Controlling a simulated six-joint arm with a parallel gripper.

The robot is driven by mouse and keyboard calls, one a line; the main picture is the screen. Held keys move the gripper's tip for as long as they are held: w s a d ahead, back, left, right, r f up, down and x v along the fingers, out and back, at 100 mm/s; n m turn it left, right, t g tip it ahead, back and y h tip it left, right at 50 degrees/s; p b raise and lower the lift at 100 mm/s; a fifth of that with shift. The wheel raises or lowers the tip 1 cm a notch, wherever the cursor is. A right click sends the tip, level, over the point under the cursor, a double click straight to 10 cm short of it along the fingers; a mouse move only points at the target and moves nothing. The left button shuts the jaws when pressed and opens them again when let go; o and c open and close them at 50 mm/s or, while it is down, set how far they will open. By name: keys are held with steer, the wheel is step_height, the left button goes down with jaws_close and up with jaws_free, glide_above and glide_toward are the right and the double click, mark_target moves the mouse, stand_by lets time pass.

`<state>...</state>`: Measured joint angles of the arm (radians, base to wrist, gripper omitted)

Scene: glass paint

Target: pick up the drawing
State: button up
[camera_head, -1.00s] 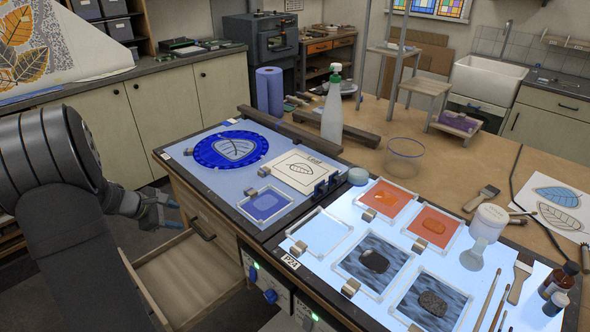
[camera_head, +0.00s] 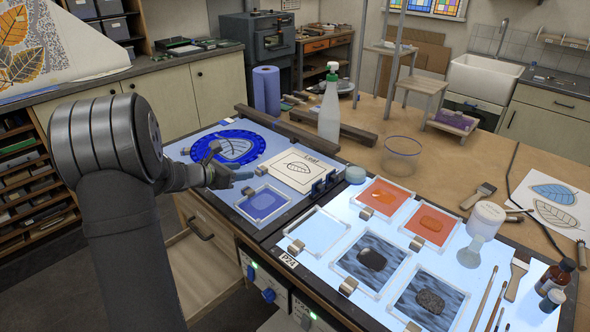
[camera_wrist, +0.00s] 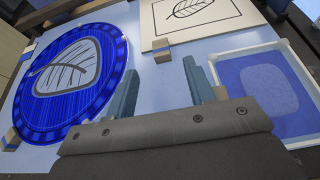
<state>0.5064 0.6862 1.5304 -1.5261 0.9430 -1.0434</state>
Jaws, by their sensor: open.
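The drawing, a cream card with a dark leaf outline inside a frame line (camera_head: 283,178), lies flat on the light blue board, right of the blue disc. In the wrist view, the drawing (camera_wrist: 224,32) is at the top, partly cut off by the frame edge. My gripper (camera_head: 232,172) is over the left part of the board, between the blue disc and the drawing. In the wrist view, my gripper (camera_wrist: 166,90) shows two spread blue-grey fingers with nothing between them. The drawing lies ahead of the fingertips, not touching them.
A blue disc with a leaf (camera_head: 256,142) lies left of the drawing, and a blue framed tray (camera_head: 264,205) in front of it. Dark clips (camera_head: 325,184) stand at its right. A spray bottle (camera_head: 330,112) stands behind. More framed trays fill the lit panel at right.

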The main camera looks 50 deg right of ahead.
mark_target(258, 170)
steer(key=shift+f+x, duration=0.2)
steer(key=shift+x, duration=3.35)
steer(key=shift+a, duration=0.15)
jaws_close()
